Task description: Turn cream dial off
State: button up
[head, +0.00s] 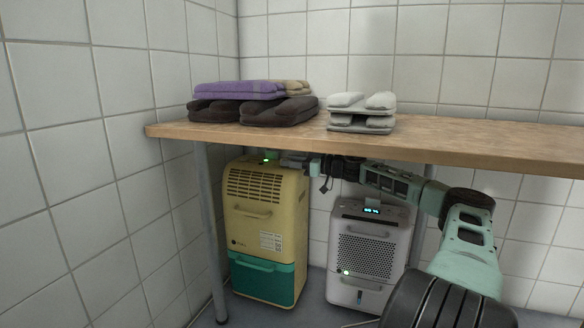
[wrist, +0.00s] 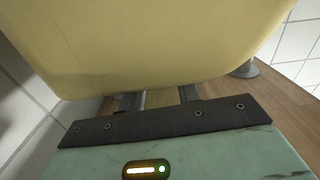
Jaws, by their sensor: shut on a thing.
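The cream dehumidifier (head: 265,200), with a teal lower tank, stands on the floor under the table. My gripper (head: 283,160) reaches in from the right, low over its top, just beneath the tabletop. In the wrist view the cream casing (wrist: 160,45) fills the upper part, and my gripper's two fingers (wrist: 159,98) run partly behind its edge. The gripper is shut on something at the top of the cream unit. The dial cannot be made out in either view, so its setting cannot be read. A small green light (head: 267,160) glows at the unit's top.
The wooden table (head: 450,140) leaves little height above my gripper. A white dehumidifier (head: 370,250) with a lit display stands to the right, under my arm. Folded purple and dark towels (head: 240,91) and grey towels (head: 362,101) lie on top. A table leg (head: 211,235) stands at left.

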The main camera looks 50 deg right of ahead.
jog(key=shift+d+n+g+y, duration=0.15)
jog(key=shift+n+g+y, duration=0.25)
jog(key=shift+y, duration=0.3)
jog(key=o, duration=1)
jog(key=shift+p+v, duration=3)
jog(key=shift+v, duration=5.7)
jog(key=shift+f, duration=0.1)
